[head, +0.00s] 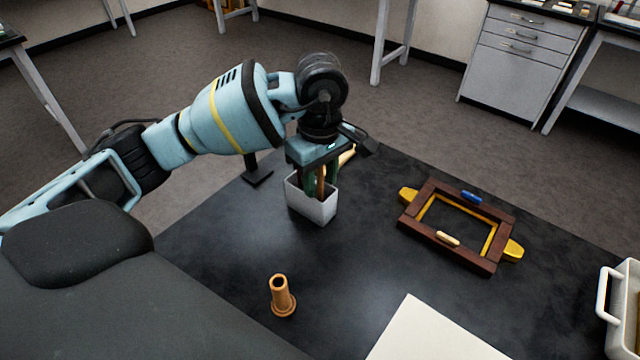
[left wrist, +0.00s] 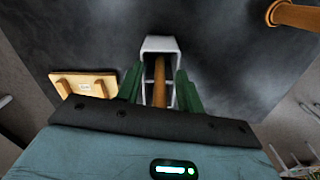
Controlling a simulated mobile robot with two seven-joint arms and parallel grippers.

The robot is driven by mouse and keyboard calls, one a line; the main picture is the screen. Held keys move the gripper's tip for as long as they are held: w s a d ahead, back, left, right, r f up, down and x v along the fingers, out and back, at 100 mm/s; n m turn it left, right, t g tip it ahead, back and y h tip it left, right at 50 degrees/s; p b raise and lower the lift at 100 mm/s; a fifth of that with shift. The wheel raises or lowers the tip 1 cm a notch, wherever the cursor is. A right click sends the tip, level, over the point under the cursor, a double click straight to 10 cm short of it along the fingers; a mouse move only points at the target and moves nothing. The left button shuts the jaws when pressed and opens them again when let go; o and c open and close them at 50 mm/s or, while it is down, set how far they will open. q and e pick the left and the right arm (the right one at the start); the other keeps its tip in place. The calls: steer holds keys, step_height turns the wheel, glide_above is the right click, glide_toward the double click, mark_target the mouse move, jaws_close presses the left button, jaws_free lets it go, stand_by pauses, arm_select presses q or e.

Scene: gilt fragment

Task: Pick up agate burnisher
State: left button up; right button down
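A wooden handle, likely the agate burnisher (left wrist: 159,82), stands in a light grey holder box (head: 312,207). Its lower end is hidden inside the box, so I cannot confirm the tip. The holder also shows in the left wrist view (left wrist: 160,43). My left gripper (head: 320,182) points down over the holder's mouth. Its green fingers (left wrist: 159,92) stand apart on either side of the wooden handle, with a gap visible on both sides. My right gripper is in neither view.
A brown wooden frame with yellow parts (head: 458,227) lies to the right on the black table. An orange-brown turned wooden piece (head: 282,298) stands near the front. A white sheet (head: 430,335) and a white tray (head: 627,300) are at the right. A pale wooden item (left wrist: 85,84) lies beside the holder.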

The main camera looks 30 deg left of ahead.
arm_select(q)
jaws_close()
stand_by(0.3)
steer(key=shift+r, duration=0.55)
step_height(320, 180, up, 9)
